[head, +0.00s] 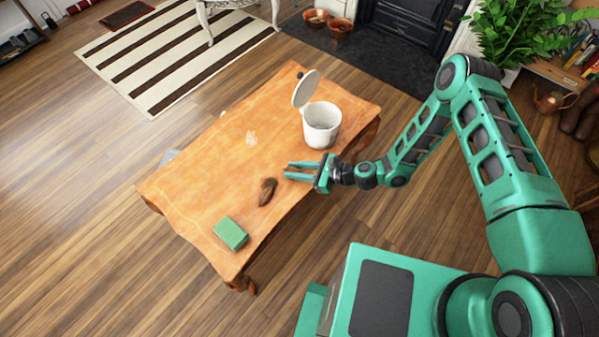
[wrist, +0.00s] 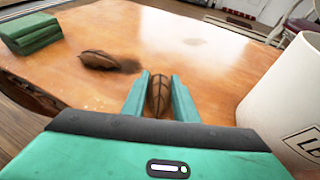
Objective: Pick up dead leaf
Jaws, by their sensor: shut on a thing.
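My gripper (head: 287,171) is over the right side of the wooden table. In the wrist view its two teal fingers (wrist: 158,90) are shut on a brown dead leaf (wrist: 157,100), which stands upright between them. I cannot make out this held leaf in the head view. Another brown dead leaf (head: 267,191) lies on the table to the lower left of my fingertips. It also shows at the upper left of the wrist view (wrist: 101,60), apart from the fingers.
The wooden table (head: 205,165) also bears a white lidded bin (head: 321,128), its lid (head: 306,89) tilted open, and a green block (head: 230,234) near the front corner. The bin stands close above my gripper. The table's left half is mostly clear, with a pale mark (head: 251,138).

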